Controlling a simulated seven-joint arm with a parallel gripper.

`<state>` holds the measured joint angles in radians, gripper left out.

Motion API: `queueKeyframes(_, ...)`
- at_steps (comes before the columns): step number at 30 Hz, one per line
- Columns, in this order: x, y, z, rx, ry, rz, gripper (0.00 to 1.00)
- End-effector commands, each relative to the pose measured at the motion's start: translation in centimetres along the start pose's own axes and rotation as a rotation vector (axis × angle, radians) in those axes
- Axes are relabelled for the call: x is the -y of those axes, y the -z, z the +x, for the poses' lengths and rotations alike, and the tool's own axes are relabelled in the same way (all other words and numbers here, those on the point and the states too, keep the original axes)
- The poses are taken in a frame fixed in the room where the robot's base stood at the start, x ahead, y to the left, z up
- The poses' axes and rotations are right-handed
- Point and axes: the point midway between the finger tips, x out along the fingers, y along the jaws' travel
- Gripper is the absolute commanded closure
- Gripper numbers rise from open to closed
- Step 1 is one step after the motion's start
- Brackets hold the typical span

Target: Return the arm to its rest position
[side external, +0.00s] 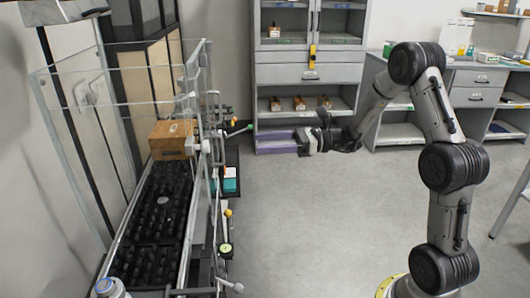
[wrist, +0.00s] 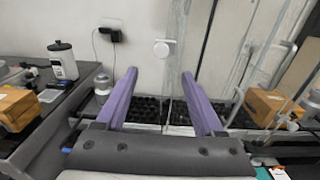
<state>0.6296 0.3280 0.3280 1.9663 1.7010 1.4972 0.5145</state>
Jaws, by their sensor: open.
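My gripper (wrist: 159,90) shows in the wrist view with its two purple fingers spread wide apart and nothing between them. In the side external view my gripper (side external: 306,142) hangs in free air at the end of my bent arm, in front of the grey cabinet and to the right of the glass-walled bench.
A grey cabinet (side external: 310,72) with shelves stands behind my gripper. The floor (side external: 310,220) between bench and arm is clear.

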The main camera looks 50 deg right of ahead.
Motion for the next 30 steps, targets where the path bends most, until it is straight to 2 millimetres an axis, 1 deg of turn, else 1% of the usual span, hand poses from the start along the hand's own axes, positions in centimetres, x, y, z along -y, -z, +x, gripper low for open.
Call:
queueKeyframes(2,-1.0,-1.0,1.0,0.004,-0.030,-0.025,0.30)
queueKeyframes(5,-3.4,-4.2,2.8,0.019,-0.088,-0.105,0.30)
queueKeyframes(6,-5.2,-5.7,3.5,0.020,-0.129,-0.145,0.30)
queueKeyframes(8,-8.8,-7.6,4.4,0.003,-0.213,-0.218,0.30)
queueKeyframes(9,-11.5,-8.5,4.7,-0.020,-0.277,-0.277,0.30)
queueKeyframes(10,-13.5,-8.9,4.8,-0.042,-0.324,-0.324,0.30)
queueKeyframes(11,-15.4,-9.2,4.7,-0.065,-0.370,-0.375,0.30)
queueKeyframes(12,-17.9,-9.4,4.4,-0.099,-0.432,-0.446,0.30)
queueKeyframes(13,-19.8,-9.4,4.1,-0.126,-0.478,-0.502,0.30)
queueKeyframes(14,-21.5,-9.3,3.6,-0.153,-0.524,-0.561,0.30)
queueKeyframes(15,-23.7,-9.0,2.8,-0.191,-0.582,-0.644,0.30)
queueKeyframes(17,-26.5,-8.3,1.3,-0.251,-0.667,-0.779,0.30)
queueKeyframes(18,-28.1,-7.7,0.1,-0.293,-0.722,-0.874,0.30)
queueKeyframes(19,-29.1,-7.1,-0.9,-0.326,-0.762,-0.951,0.30)
queueKeyframes(21,-30.8,-5.8,-3.3,-0.402,-0.848,-1.131,0.30)
queueKeyframes(23,-31.5,-4.6,-5.5,-0.468,-0.914,-1.290,0.30)
queueKeyframes(24,-31.6,-3.8,-6.9,-0.513,-0.955,-1.396,0.30)
queueKeyframes(26,-31.3,-2.9,-8.9,-0.580,-1.010,-1.554,0.30)
queueKeyframes(27,-30.9,-2.3,-10.2,-0.625,-1.045,-1.655,0.30)
queueKeyframes(29,-29.9,-1.6,-11.9,-0.693,-1.094,-1.798,0.30)
queueKeyframes(30,-29.2,-1.3,-12.9,-0.737,-1.124,-1.881,0.30)
